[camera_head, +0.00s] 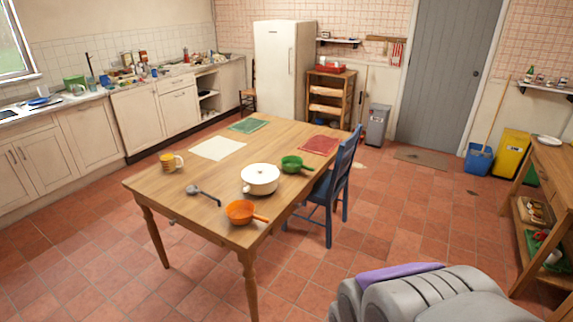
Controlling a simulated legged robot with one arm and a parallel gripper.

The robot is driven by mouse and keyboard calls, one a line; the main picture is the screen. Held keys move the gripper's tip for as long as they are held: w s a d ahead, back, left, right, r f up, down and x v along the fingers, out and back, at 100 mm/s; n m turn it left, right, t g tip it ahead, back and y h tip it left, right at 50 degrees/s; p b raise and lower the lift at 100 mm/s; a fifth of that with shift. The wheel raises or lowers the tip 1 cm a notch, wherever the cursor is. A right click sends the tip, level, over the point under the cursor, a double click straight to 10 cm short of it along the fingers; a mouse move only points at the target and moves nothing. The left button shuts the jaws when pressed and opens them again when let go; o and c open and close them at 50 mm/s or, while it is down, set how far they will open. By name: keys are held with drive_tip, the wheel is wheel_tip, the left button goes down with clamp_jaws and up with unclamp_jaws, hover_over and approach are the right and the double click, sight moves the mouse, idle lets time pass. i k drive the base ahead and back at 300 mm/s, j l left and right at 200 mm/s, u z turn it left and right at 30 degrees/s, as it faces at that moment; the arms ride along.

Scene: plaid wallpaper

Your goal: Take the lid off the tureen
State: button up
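A white tureen (259,184) stands upright on the wooden table (150,185), near the table's right side. It has a white top with a small dark spot near its middle, which looks like the lid in place with its knob. My gripper is not in view. A grey rounded part with a purple strip at the bottom right looks like part of my own body, and it is well apart from the tureen.
Beside the tureen are a green pan (291,163), an orange pan (240,211) and a ladle (196,189). A blue chair (345,165) is at the table's right side. Tiled floor is clear between me and the table.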

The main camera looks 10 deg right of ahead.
sight(258, 174)
drive_tip(key=z, duration=0.2)
drive_tip(key=i+j+z, duration=0.4)
drive_tip(key=j+z, duration=0.25)
drive_tip(key=i+j+z, duration=0.1)
drive_tip(key=j+z, duration=0.2)
drive_tip(key=i+j, duration=0.15)
drive_tip(key=j, duration=0.25)
drive_tip(key=i+j, duration=0.15)
drive_tip(key=j, duration=0.2)
drive_tip(key=i+j+z, duration=0.1)
drive_tip(key=j, duration=0.3)
drive_tip(key=i+j, duration=0.2)
drive_tip(key=j, duration=0.15)
drive_tip(key=i+j+z, duration=0.1)
drive_tip(key=j, duration=0.3)
drive_tip(key=i+j, duration=0.15)
drive_tip(key=j, duration=0.25)
drive_tip(key=i, duration=0.25)
